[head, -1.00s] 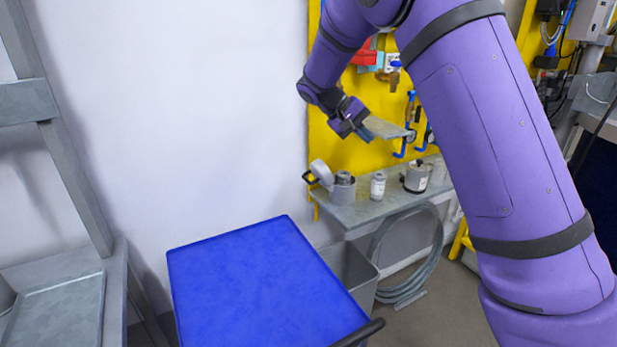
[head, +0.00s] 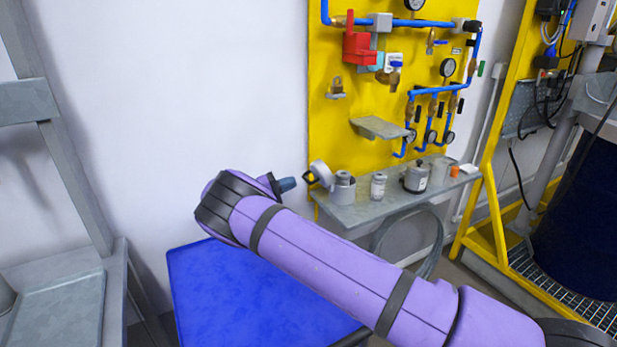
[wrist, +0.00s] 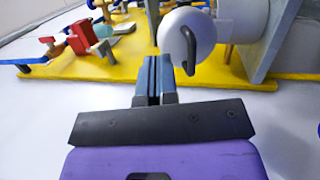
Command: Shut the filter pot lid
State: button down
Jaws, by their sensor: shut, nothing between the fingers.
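The filter pot (head: 341,193) is a grey cylinder at the left end of the metal shelf. Its round pale lid (head: 321,171) stands open, tipped up on the pot's left side, with a black handle (head: 310,179). My gripper (head: 288,184) is shut and empty, just left of the lid, pointing right at about the handle's height. In the wrist view, my gripper's fingers (wrist: 155,70) are together beside the lid (wrist: 182,35) and close to its black handle (wrist: 191,52). I cannot tell whether they touch it. The pot's body (wrist: 238,18) shows behind the lid.
The shelf (head: 385,207) also holds a white bottle (head: 378,186), a grey pot with black fittings (head: 415,178) and a small orange item (head: 454,171). A yellow panel (head: 335,125) with blue pipes stands behind. A blue-topped cart (head: 215,290) is below my arm.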

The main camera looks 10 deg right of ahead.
aim_at(316, 167)
jog(key=a+f+n+t+h, duration=0.1)
jog(key=a+f+t+h, duration=0.15)
jog(key=a+f, duration=0.25)
jog(key=shift+t+y, duration=0.45)
jog(key=x, duration=1.3)
jog(key=shift+d+r, duration=0.15)
jog(key=shift+d, duration=0.05)
jog(key=shift+w+d+r+g+y, duration=0.1)
jog(key=shift+d+r+g+y, duration=0.1)
jog(key=shift+d+r+y, duration=0.35)
jog(key=shift+w+d+r+g+y, duration=0.1)
jog(key=shift+d+r+g+y, duration=0.15)
jog(key=shift+r+y, duration=0.45)
jog(key=w+d+g+y, duration=0.1)
jog(key=d+y, duration=0.3)
jog(key=y, duration=0.1)
jog(key=w+d+g+y, duration=0.1)
jog(key=d+y, duration=0.4)
jog(key=w+d+g+y, duration=0.1)
jog(key=d+g+y, duration=0.1)
jog(key=d+y, duration=0.3)
jog(key=shift+w+r, duration=0.35)
jog(key=shift+w+d+f+g+y, duration=0.25)
jog(key=shift+d+f+y, duration=0.5)
jog(key=shift+y, duration=0.35)
jog(key=shift+w+d+f+g+y, duration=0.2)
jog(key=shift+d+f+y, duration=0.4)
jog(key=shift+f+y, duration=0.35)
